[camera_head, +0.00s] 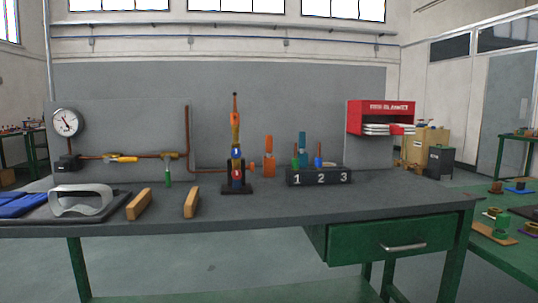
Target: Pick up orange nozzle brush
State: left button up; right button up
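A bright orange upright item (269,158) stands on the grey workbench, just right of the middle device. It may be the orange nozzle brush, but it is too small to tell. The tall device (236,145) has an orange-yellow upper part, a blue and red lower part and a black base. A black block (319,177) marked 1, 2 and 3 is to the right, with small green and blue pieces upright on it. A teal upright item (302,145) shows at this block. Neither of my grippers is in view.
The workbench (400,193) has free room at its right and front middle. Goggles (82,201) lie on a dark tray at left, near two wooden blocks (138,204). A copper pipe (187,132) and gauge (66,123) stand behind.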

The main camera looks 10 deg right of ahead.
aim_at(268, 138)
jog(key=i+j, duration=0.2)
jog(key=i, duration=0.2)
jog(key=i+j+u, duration=0.1)
jog(key=i, duration=0.35)
jog(key=j, duration=0.05)
